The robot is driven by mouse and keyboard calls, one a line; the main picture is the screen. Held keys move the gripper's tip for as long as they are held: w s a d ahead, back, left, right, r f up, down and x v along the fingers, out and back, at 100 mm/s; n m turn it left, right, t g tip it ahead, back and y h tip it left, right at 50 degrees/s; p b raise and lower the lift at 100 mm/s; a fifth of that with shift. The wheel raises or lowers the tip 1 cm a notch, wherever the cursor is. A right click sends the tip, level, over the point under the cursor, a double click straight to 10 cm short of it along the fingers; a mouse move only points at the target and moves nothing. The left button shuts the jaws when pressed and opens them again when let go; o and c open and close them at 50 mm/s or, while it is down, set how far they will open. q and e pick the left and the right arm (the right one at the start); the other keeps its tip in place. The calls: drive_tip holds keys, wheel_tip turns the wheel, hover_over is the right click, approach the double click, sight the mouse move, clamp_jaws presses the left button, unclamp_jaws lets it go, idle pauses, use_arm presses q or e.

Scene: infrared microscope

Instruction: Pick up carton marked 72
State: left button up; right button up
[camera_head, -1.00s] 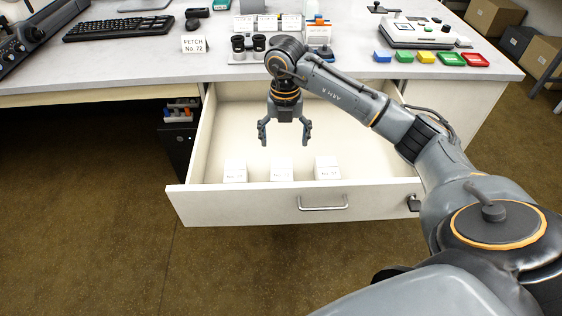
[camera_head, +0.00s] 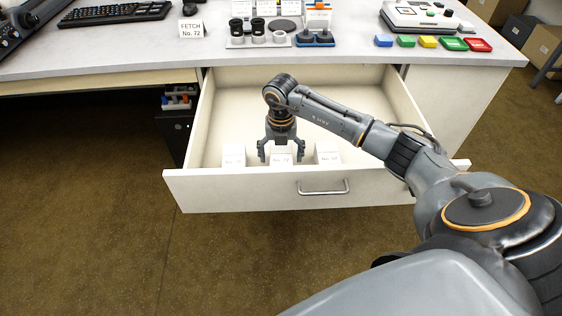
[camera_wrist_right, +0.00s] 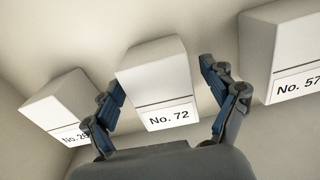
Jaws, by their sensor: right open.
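The carton marked No. 72 (camera_wrist_right: 158,80) is a white box in the right wrist view, between two other cartons. In the head view it is the middle carton (camera_head: 281,154) in the open drawer, partly hidden by my gripper. My right gripper (camera_head: 281,158) is open, pointing down over this carton. In the wrist view its fingers (camera_wrist_right: 165,110) are on either side of the carton's labelled end, apart from it as far as I can tell. My left gripper does not show.
A carton marked No. 57 (camera_wrist_right: 290,50) and another (camera_wrist_right: 58,105), whose number is partly covered by a finger, flank it. The drawer front (camera_head: 240,190) stands close to the cartons. The back of the drawer (camera_head: 240,90) is empty. A sign (camera_head: 191,28) reads FETCH No. 72.

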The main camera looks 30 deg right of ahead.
drive_tip(key=shift+f, duration=0.25)
drive_tip(key=c, duration=1.3)
